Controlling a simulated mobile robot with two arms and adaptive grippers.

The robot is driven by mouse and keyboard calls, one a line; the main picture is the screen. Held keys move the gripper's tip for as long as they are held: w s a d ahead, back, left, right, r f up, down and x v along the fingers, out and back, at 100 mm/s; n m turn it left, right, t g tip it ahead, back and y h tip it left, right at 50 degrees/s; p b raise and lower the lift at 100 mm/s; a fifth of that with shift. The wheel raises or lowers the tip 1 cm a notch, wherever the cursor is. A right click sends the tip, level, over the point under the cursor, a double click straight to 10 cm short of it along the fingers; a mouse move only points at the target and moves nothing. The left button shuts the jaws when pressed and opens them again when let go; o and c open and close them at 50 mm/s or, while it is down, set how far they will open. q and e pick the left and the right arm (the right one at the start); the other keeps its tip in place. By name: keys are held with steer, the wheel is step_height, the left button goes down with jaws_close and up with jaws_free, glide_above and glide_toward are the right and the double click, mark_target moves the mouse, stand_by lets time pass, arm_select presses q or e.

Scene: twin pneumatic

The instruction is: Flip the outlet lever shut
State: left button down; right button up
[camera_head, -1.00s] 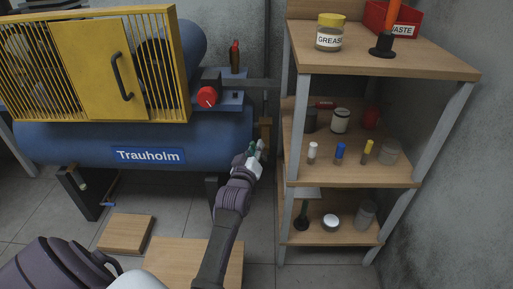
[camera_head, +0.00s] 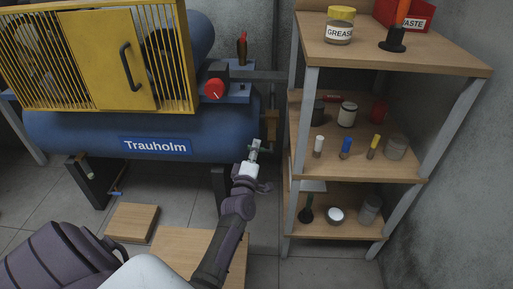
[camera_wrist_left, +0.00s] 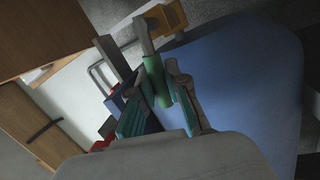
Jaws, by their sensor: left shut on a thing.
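The outlet lever (camera_wrist_left: 153,80) shows in the left wrist view as a grey arm with a green sleeve, reaching down from a brass-yellow valve body (camera_wrist_left: 168,18). In the head view the brass valve (camera_head: 271,125) sits at the right end of the blue compressor tank (camera_head: 200,125). My left gripper (camera_head: 256,147) is just below and left of it. In the left wrist view its teal-padded fingers (camera_wrist_left: 160,95) are shut around the green sleeve. The lever is mostly hidden by the gripper in the head view. My right gripper is out of view.
A wooden shelf unit (camera_head: 440,60) with jars, bottles and a red waste bin (camera_head: 405,14) stands close to the right of the gripper. A yellow guard (camera_head: 165,50) and red knob (camera_head: 215,89) are above the tank. Wooden blocks (camera_head: 132,222) lie on the floor.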

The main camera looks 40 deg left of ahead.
arm_select(q)
steer(key=shift+f+n+y+b, duration=0.4)
steer(key=shift+f+n, duration=0.1)
steer(key=shift+n, duration=0.7)
steer(key=c, duration=1.1)
jaws_free()
steer(key=shift+c, duration=0.2)
steer(key=v, duration=1.2)
